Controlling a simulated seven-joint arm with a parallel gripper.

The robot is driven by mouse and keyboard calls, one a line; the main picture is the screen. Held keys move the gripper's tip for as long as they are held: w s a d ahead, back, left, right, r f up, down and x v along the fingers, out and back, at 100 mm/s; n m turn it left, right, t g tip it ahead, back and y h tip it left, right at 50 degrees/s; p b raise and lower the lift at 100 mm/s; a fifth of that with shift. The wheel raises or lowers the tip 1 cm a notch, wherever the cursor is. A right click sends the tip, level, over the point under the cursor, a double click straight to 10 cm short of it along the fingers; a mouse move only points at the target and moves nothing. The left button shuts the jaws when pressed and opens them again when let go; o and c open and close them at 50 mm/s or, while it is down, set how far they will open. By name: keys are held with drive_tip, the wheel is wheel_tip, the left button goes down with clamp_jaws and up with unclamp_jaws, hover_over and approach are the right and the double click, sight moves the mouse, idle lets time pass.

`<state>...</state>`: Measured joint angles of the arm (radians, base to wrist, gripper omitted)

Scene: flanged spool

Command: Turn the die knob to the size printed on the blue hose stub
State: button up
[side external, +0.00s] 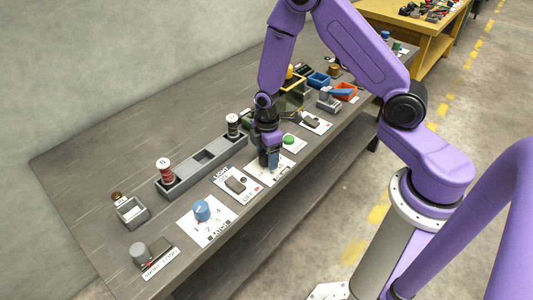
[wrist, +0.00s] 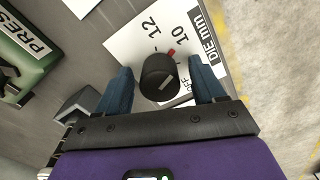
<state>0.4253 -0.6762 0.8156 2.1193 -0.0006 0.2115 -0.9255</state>
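The die knob (wrist: 160,80) is a dark round knob in the wrist view, on a white card (wrist: 128,48) printed "DIE mm". Its red pointer (wrist: 171,52) lies between the printed 12 and 10, nearer the 10; other numbers are hidden. My gripper (wrist: 162,90) is open, with one blue finger on each side of the knob and a visible gap on both sides. In the side external view my gripper (side external: 270,160) is low over this card (side external: 272,173) and hides the knob. I cannot make out the blue hose stub or its print with certainty.
A green button (side external: 289,139) stands beside the card. On the other side are a light switch card (side external: 237,183) and a blue dial (side external: 201,210). A grey rack (side external: 203,168) holds red-banded and dark-banded spools behind.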

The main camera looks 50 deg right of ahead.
drive_tip(key=shift+r, duration=0.1)
drive_tip(key=shift+w+r, duration=0.1)
drive_tip(key=shift+r, duration=0.5)
wheel_tip(320, 180, up, 16)
drive_tip(key=shift+a, duration=0.1)
idle(0.4)
drive_tip(key=s+a+r, duration=0.1)
drive_tip(key=s+r, duration=0.1)
drive_tip(key=s, duration=1.1)
drive_tip(key=s+a+r, duration=0.2)
drive_tip(key=s+r, duration=0.1)
drive_tip(key=s, duration=1)
drive_tip(key=shift+r+m, duration=0.15)
drive_tip(key=shift+m, duration=0.25)
